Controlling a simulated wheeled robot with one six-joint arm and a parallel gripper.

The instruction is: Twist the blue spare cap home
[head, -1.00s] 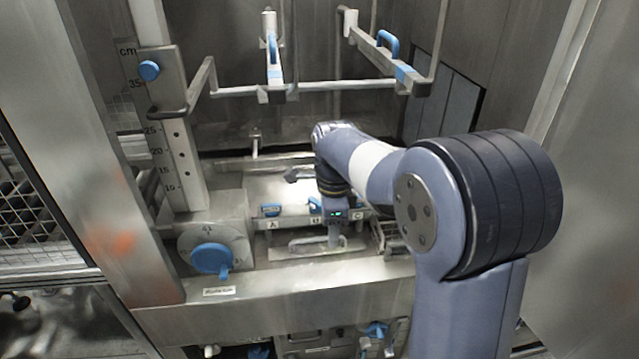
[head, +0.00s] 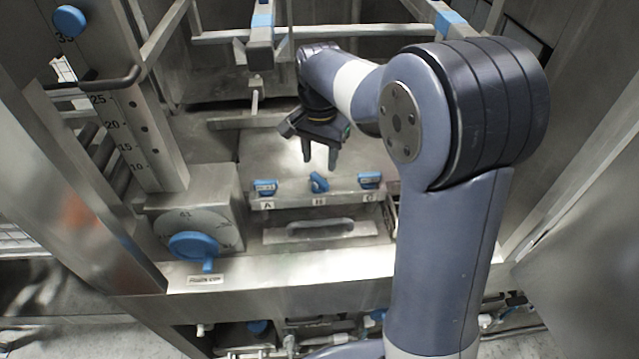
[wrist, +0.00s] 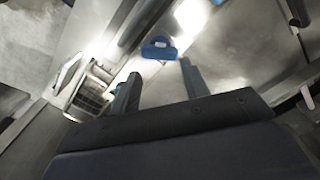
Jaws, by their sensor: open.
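Three blue caps sit in a row on the steel block, above labels A, B and C. The cap at A (head: 265,188) and the cap at C (head: 370,180) lie level; the cap at B (head: 318,182) is turned at a slant. I cannot tell by marking which is the spare cap. My gripper (head: 320,163) is open and empty, fingers pointing down, above and behind the cap at B in the picture. In the wrist view one blue cap (wrist: 158,48) shows beyond the open fingertips, apart from them; which one is unclear.
A blue dial knob (head: 195,246) is at front left. A plate with a bar handle (head: 320,229) lies in front of the caps. Blue-marked rails (head: 262,40) hang overhead. A wire basket (wrist: 92,95) shows in the wrist view. A scale post (head: 125,130) stands left.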

